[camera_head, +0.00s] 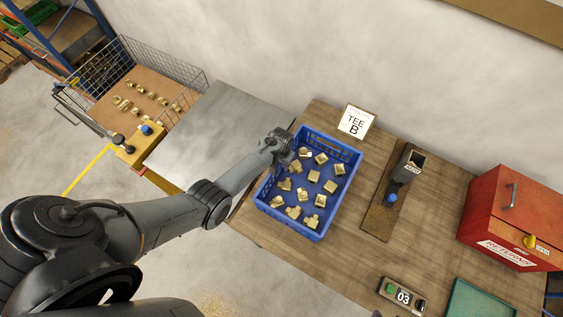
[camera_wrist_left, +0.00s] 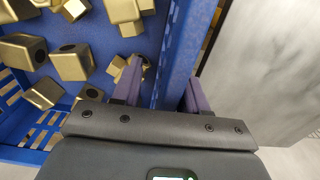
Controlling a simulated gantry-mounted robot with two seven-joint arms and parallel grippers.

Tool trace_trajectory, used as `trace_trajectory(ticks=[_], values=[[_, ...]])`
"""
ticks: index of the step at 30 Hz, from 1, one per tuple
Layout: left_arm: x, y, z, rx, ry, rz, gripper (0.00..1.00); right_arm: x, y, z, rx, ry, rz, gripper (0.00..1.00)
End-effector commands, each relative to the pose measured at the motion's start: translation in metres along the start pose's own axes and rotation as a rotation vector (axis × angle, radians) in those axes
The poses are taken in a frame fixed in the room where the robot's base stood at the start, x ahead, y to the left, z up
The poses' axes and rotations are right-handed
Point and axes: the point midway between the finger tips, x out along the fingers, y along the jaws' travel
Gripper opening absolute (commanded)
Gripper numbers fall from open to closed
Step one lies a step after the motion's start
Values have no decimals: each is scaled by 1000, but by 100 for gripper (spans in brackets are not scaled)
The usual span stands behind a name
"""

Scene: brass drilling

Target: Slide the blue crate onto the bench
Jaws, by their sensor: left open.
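The blue crate (camera_head: 329,219) holds several brass fittings. It stands on the wooden bench (camera_head: 419,229), with its left side close to the bench's left edge, beside the grey metal table (camera_head: 222,124). My left gripper (camera_head: 287,156) is at the crate's left wall. In the left wrist view, the open fingers (camera_wrist_left: 160,91) straddle the crate wall (camera_wrist_left: 173,62), one inside and one outside. Whether either finger touches the wall is unclear. The gripper and forearm hide part of the crate's left side. My right gripper is not in view.
Right of the crate are a drilling stand (camera_head: 405,168) and a red returns box (camera_head: 510,216). A "TEE B" card (camera_head: 355,122) stands behind it. A counter (camera_head: 402,295) and green tray (camera_head: 476,302) are at front right. A wire-sided cart (camera_head: 187,75) holds brass parts at left.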

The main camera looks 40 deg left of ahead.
Motion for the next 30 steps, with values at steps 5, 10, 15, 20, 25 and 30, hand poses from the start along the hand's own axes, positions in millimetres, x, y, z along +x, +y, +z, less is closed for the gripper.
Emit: trace_trajectory(ticks=[5, 10, 15, 20, 25, 30], values=[[-2, -1, 0, -1, 0, -1, 43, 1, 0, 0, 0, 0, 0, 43], [-13, 0, -1, -1, 2, 0, 43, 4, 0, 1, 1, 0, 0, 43], [-35, 0, 0, -1, 3, 0, 43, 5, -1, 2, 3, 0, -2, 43], [-62, 0, 0, 0, 4, 0, 43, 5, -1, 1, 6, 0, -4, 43], [-86, 0, 0, 0, 3, 0, 43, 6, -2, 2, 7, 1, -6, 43], [-102, 0, 0, 1, 1, 0, 43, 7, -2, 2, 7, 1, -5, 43]])
